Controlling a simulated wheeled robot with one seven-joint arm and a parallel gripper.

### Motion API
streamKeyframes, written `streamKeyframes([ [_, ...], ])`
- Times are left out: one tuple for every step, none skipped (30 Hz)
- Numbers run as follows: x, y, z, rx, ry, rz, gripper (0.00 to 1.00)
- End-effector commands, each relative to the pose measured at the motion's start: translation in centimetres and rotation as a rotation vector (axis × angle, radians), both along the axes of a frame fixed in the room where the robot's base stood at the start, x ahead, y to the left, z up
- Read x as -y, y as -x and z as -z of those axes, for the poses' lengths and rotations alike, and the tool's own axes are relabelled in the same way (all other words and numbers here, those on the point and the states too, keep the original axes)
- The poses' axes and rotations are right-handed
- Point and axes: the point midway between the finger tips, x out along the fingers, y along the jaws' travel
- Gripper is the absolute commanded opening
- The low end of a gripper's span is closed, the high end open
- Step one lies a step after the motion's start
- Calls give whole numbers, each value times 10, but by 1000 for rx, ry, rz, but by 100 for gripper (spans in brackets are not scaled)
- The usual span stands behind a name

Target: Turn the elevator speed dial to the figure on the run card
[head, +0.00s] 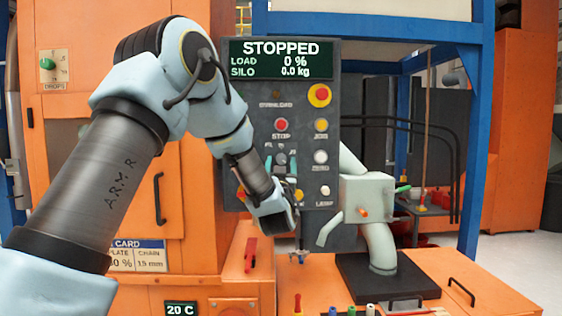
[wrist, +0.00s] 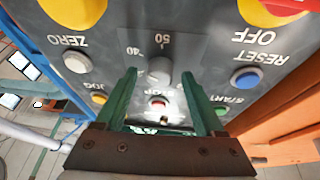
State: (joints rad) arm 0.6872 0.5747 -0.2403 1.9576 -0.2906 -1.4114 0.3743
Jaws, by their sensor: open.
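The grey speed dial (wrist: 159,72) sits on the dark control panel, with 40 and 50 readable on its scale, upside down in the wrist view. I cannot tell which figure it points at. My gripper (wrist: 160,76) is open, its two green fingers reaching to either side of the dial; I cannot tell whether they touch it. In the head view the dial (head: 281,158) is small, just beyond my gripper (head: 281,166). The run card (head: 140,256) is at lower left, partly hidden by my arm; its percent figure is cut off, ending in 0.
A red STOP button (wrist: 158,103) lies between my fingers, under the dial in the wrist view. A blue RESET button (wrist: 246,77), yellow JOG button (wrist: 100,97) and white ZERO button (wrist: 77,62) are nearby. The display (head: 281,59) reads STOPPED, load 0 %.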

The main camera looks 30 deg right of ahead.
Motion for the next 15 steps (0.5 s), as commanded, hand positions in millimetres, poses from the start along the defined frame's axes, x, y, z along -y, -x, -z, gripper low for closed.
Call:
streamKeyframes([
  [1, -1, -1, 0, 0, 0, 71],
  [1, -1, -1, 0, 0, 0, 71],
  [1, -1, -1, 0, 0, 0, 71],
  [1, -1, 0, 0, 0, 0, 71],
  [1, -1, 0, 0, 0, 0, 71],
  [1, -1, 0, 0, 0, 0, 71],
  [1, -1, 0, 0, 0, 0, 71],
  [1, -1, 0, 0, 0, 0, 71],
  [1, -1, 0, 0, 0, 0, 67],
  [1, -1, 0, 0, 0, 0, 64],
  [1, -1, 0, 0, 0, 0, 61],
  [1, -1, 0, 0, 0, 0, 56],
  [1, -1, 0, 0, 0, 0, 53],
  [1, -1, 0, 0, 0, 0, 49],
  [1, -1, 0, 0, 0, 0, 45],
])
